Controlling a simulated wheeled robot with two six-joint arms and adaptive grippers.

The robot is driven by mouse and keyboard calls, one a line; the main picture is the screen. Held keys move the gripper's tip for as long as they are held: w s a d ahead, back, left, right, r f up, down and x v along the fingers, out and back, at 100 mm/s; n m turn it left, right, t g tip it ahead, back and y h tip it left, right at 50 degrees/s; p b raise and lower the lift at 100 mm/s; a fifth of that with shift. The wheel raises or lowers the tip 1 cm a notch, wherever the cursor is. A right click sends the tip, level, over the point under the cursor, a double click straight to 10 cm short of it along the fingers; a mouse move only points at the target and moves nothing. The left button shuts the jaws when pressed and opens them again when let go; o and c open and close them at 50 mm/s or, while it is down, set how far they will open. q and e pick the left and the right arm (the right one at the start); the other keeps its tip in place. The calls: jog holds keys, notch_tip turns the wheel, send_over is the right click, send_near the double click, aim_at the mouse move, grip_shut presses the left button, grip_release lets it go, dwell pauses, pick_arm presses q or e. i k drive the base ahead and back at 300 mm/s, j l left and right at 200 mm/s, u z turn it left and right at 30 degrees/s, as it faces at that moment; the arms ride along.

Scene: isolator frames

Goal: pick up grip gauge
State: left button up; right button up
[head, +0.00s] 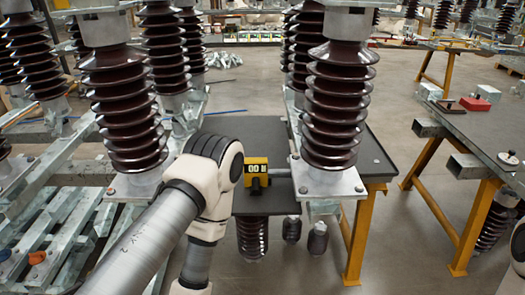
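The grip gauge appears to be the small yellow box (257,172) with a white display at the middle of the head view. It is on or just above the dark table top (228,127), with a short grey bar at its right side. A dark part shows at its front; I cannot tell what it is. My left arm rises from the bottom and bends just left of the gauge, then runs back down out of the picture. Its gripper is out of view. Only a piece of my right arm shows at the right edge, without its gripper.
Tall brown ribbed insulators (122,105) stand left of the gauge, and another insulator (338,105) stands close on its right. A second table (490,125) at right carries a red box (474,104). Galvanised steel frames (55,215) fill the left.

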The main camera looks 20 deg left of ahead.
aim_at(257, 173)
jog(key=u, duration=0.7)
